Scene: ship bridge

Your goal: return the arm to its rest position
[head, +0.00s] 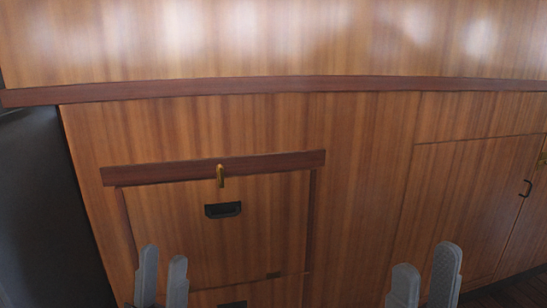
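My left gripper (162,262) is at the bottom left of the head view. Its two grey fingers point up and stand a little apart, with nothing between them. My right gripper (424,268) is at the bottom right. Its fingers also stand apart, with nothing between them. Both grippers appear in front of the wood cabinet, and neither visibly touches it. The rest of both arms is out of view.
A wood cabinet (365,180) fills most of the view, under a dark wood edge strip (400,84). A panel with a black recessed handle (223,210) and brass latch (220,176) is at centre left. Dark floor (520,292) shows lower right.

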